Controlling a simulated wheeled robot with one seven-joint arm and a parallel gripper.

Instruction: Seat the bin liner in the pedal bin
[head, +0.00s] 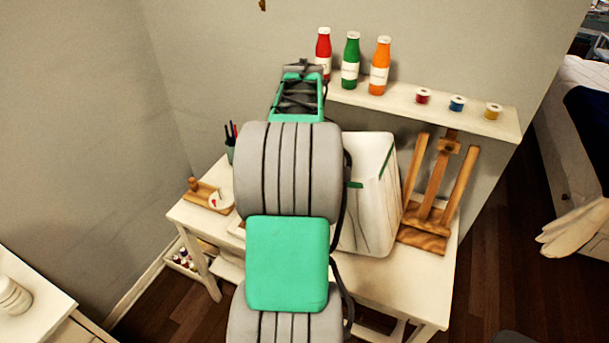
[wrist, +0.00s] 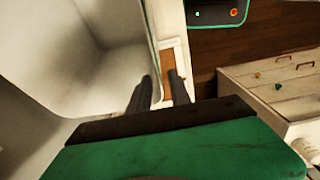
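A tall white open-topped shape with green strips near its upper edge (head: 372,215) stands on the white table, partly hidden behind my arm. I cannot tell how much of it is the pedal bin and how much the liner. In the wrist view a large pale hollow with a rounded rim (wrist: 75,55) fills the left side. My gripper (wrist: 160,86) has two dark fingers standing apart beside that rim, with a gap between them. The left finger overlaps the pale wall; I cannot tell if it touches. In the head view the fingertips are hidden by my arm.
A wooden easel (head: 435,195) stands close right of the white shape. A shelf (head: 460,108) behind carries bottles and small paint pots. A small wooden board (head: 205,195) and a pen cup (head: 230,150) are at the table's left. The table's front right (head: 405,285) is clear.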

